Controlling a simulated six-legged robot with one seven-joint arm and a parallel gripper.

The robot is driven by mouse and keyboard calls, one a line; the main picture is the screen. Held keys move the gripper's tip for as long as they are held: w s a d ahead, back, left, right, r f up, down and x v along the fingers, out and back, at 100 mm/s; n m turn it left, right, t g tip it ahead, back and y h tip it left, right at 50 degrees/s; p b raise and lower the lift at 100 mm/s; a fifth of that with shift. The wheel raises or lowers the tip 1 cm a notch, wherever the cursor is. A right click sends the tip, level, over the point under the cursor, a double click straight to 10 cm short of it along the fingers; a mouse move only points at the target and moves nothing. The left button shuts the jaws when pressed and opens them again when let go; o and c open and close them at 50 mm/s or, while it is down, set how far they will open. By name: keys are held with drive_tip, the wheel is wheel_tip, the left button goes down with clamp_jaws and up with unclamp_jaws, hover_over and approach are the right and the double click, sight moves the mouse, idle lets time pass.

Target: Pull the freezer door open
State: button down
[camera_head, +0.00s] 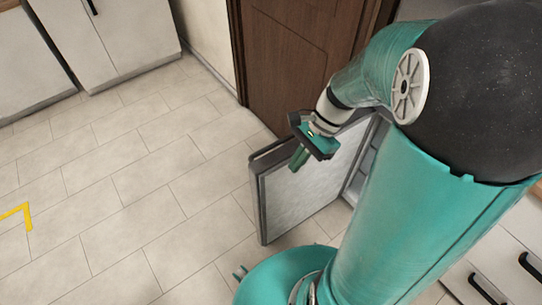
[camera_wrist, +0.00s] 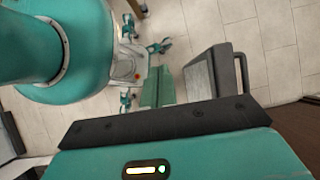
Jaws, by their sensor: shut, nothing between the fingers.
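The freezer door (camera_head: 303,196) stands swung open, with its pale inner panel and dark grey frame showing in the head view. In the wrist view the door (camera_wrist: 202,82) is seen from above, with a dark bar handle (camera_wrist: 242,72) on its outer side. The freezer's opening (camera_head: 358,172) is partly hidden behind my arm. My gripper (camera_head: 297,163) is shut and empty. In the head view it overlaps the door's upper edge, on the inner-panel side; I cannot tell whether it touches. In the wrist view the teal fingers (camera_wrist: 158,88) lie beside the door, opposite the handle.
A brown wooden door (camera_head: 292,50) stands behind the freezer door. White cabinets (camera_head: 110,40) are at the back left, and drawers with dark handles (camera_head: 478,287) at the lower right. The tiled floor (camera_head: 130,190) to the left is clear, apart from a yellow floor mark (camera_head: 20,211).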

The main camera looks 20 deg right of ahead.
drive_tip(key=d+f+m+t+y, duration=0.1)
drive_tip(key=d+f+m+y, duration=0.15)
drive_tip(key=f+m, duration=0.3)
drive_tip(key=d+f+m+y, duration=0.2)
drive_tip(key=f+m+y, duration=0.2)
drive_tip(key=f+m, duration=0.15)
drive_tip(key=m+t+y, duration=0.3)
drive_tip(key=m+t, duration=0.6)
drive_tip(key=m, duration=0.7)
approach(268, 182)
drive_tip(key=s+a, duration=0.1)
drive_tip(key=a, duration=0.3)
drive_tip(key=w, duration=0.1)
drive_tip(key=w+a, duration=0.1)
drive_tip(key=w, duration=0.1)
drive_tip(key=shift+f, duration=0.2)
drive_tip(key=shift+w, duration=0.4)
